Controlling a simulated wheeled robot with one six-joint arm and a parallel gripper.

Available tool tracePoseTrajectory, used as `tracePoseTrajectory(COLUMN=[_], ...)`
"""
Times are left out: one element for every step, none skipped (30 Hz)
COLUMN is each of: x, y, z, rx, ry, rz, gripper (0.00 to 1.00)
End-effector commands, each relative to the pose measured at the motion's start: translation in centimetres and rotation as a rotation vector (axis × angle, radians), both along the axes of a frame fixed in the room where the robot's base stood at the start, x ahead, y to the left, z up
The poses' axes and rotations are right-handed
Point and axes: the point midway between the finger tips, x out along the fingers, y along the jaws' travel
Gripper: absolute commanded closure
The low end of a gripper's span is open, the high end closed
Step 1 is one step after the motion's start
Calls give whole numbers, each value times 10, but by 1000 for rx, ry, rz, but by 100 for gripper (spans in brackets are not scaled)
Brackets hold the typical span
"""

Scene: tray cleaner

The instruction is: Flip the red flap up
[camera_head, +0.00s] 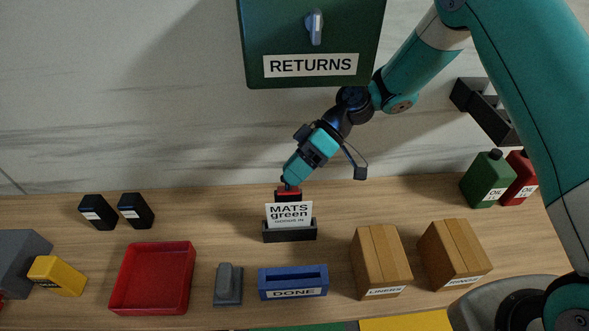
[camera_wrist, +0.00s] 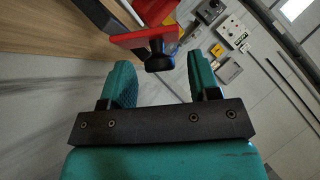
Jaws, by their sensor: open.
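The red flap (camera_head: 288,193) shows as a small red strip behind the white "MATS green" card in the head view, at the tip of my arm. In the wrist view a red part (camera_wrist: 143,38) with a black knob (camera_wrist: 159,60) sits at the top, ahead of my gripper. My gripper (camera_wrist: 161,66) is open, with one teal finger on each side of the knob. I cannot tell whether either finger touches it. In the head view my gripper (camera_head: 290,182) points down and its fingers are partly hidden. The flap's full shape and hinge are hidden.
The card stands in a black holder (camera_head: 290,235) just in front. A green "RETURNS" box (camera_head: 315,75) is on the wall above. A red tray (camera_head: 117,290), a blue "DONE" holder (camera_head: 293,281) and cardboard boxes (camera_head: 380,262) stand in front.

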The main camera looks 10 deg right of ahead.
Motion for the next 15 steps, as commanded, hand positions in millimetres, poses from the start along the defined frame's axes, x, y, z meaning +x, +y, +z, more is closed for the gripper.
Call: tracePoseTrajectory(x=[2, 4, 6, 9, 11, 14, 16, 18, 21, 23, 25, 27, 28, 29, 30], y=[-3, -5, -9, -13, -17, -22, -26, -30, -35, -38, -41, -45, -47, -49, -51], z=[1, 2, 4, 6, 9, 13, 16, 19, 23, 26, 29, 32, 34, 36, 38], rx=[1, 1, 2, 1, 0, 1, 1, 2, 0, 0, 1, 1, 1, 1, 0], ry=[-2, -3, -4, -5, -5, -7, -6, -6, -5, -6, -6, -4, -4, -3, -2], rz=[-2, -1, -2, -4, -3, -3, -4, -4, -3, -3, -3, -2, -2, -1, -1], gripper=[44, 44, 44, 44, 44, 44, 44, 44, 44, 44, 44, 44, 44, 44, 44])
